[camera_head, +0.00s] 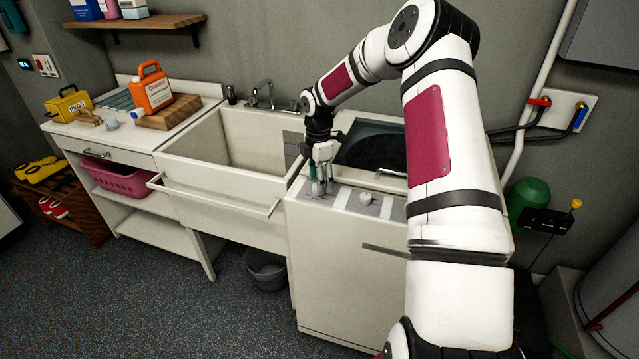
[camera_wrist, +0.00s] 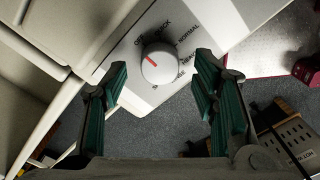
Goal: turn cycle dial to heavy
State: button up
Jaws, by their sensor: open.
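The cycle dial (camera_wrist: 160,64) is a round white knob with a red mark, on a light printed panel (camera_wrist: 133,100) in the wrist view. The red mark sits on its left side. QUICK and NORMAL are readable around it; lettering at the lower right is too small or partly hidden. My gripper (camera_wrist: 158,88) is open, with green-padded fingers on either side of the dial and a gap to it. In the head view my gripper (camera_head: 321,176) points down over the left part of the washing machine's (camera_head: 345,265) front panel, partly covering the dial there.
A sink (camera_head: 225,170) with a front rail (camera_head: 220,198) adjoins the machine on the left. A dark open lid or tub (camera_head: 372,148) lies behind. A bucket (camera_head: 266,270) stands on the floor.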

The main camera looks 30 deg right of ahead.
jog(key=shift+f, duration=0.9)
jog(key=c, duration=1.2)
jog(key=shift+o, duration=0.2)
